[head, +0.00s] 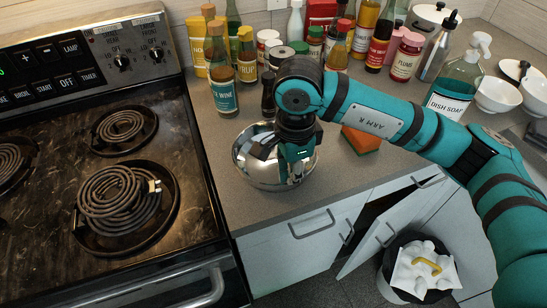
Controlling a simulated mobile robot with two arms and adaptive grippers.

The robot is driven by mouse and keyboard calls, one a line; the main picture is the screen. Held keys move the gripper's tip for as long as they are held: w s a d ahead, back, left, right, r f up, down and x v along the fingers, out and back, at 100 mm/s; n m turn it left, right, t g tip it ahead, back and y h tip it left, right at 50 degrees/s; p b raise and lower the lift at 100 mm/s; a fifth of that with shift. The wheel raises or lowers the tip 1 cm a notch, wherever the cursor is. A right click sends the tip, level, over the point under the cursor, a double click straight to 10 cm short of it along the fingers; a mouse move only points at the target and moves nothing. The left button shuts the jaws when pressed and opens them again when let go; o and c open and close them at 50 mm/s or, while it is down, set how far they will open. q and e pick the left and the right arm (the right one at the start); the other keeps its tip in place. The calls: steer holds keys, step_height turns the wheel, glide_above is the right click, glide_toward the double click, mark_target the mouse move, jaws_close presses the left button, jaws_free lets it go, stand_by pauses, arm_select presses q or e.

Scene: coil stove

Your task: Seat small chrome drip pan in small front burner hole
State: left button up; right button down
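The front burner hole (168,217) on the black stove top is a dark round recess. A coil (120,197) lies in it, with its pale terminal end showing at the right. A shiny round metal bowl or pan (248,172) stands on the counter right of the stove. I cannot tell whether it is the small chrome drip pan, and no other drip pan shows clearly. My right gripper (291,180) points down over the right part of this metal vessel, with its fingertips low inside its outline. Whether the fingers hold anything is unclear. My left gripper is not in view.
A rear burner (123,127) and another at the left edge (8,160) hold coils. Bottles, including a wine bottle (222,95), crowd the counter's back. An orange-and-green sponge (361,139) lies right of the vessel. A cabinet door (385,225) stands open below, near a bin (388,275).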

steer(key=c, duration=1.5)
jaws_free()
steer(key=shift+r+p, duration=1.65)
steer(key=shift+r, duration=2.4)
